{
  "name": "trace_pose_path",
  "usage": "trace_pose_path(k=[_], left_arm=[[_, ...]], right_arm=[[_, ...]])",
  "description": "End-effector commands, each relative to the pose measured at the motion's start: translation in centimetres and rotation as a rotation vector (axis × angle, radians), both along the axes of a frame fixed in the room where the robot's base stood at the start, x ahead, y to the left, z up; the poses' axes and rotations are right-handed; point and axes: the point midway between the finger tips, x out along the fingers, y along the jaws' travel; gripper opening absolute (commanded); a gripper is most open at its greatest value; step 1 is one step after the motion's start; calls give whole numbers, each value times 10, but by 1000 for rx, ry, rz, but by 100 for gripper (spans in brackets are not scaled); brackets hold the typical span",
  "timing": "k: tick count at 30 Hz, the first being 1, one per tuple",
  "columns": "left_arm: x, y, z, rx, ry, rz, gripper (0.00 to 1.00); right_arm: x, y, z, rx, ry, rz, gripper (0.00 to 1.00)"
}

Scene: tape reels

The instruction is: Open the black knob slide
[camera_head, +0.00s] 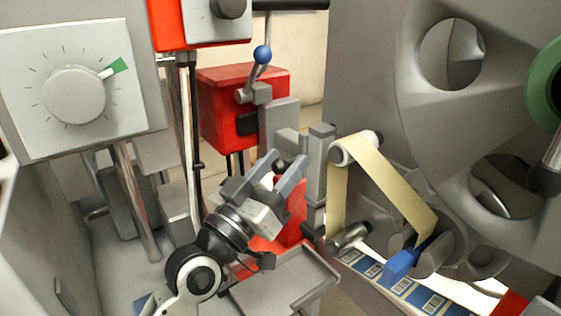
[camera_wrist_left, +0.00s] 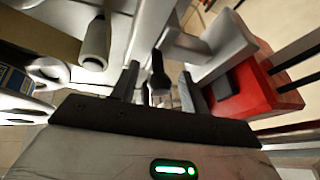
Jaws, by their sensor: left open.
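The black knob (camera_wrist_left: 158,76) shows in the left wrist view as a small dark rounded end on a slim stem, between the fingertips of my left gripper (camera_wrist_left: 159,70). In the head view my left gripper (camera_head: 286,160) is open, with its fingers pointing up and away toward the grey bracket parts in front of the red box. My right gripper is not in view.
A red box (camera_head: 222,90) with a blue-ball lever (camera_head: 262,54) stands behind my gripper. A tape strip (camera_head: 390,185) on rollers is close on the right. A dial panel (camera_head: 28,62) is at left. A grey tray (camera_head: 285,290) lies below.

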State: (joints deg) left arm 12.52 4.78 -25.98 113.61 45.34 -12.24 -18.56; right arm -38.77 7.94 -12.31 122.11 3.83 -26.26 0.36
Motion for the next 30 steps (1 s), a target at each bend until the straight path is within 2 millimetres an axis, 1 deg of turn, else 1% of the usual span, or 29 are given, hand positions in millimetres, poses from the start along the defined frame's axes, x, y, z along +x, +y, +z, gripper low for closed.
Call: trace_pose_path(k=[8, 11, 12, 13, 17, 21, 23, 26, 30], left_arm=[[1, -1, 1, 0, 0, 0, 45], [1, -1, 1, 0, 0, 0, 20], [1, -1, 1, 0, 0, 0, 9], [1, -1, 1, 0, 0, 0, 1], [2, 0, 0, 1, -1, 0, 0], [17, 11, -4, 5, -4, 1, 0], [24, 16, -3, 5, -4, 2, 0], [30, 21, -1, 2, -1, 2, 0], [31, 21, 0, 0, 0, 1, 0]], right_arm=[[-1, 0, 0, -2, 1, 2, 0], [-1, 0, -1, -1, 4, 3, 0], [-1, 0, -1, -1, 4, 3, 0], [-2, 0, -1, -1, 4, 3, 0], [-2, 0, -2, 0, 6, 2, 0], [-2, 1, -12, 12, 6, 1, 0], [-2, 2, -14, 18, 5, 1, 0], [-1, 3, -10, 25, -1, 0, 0], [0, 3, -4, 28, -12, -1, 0]])
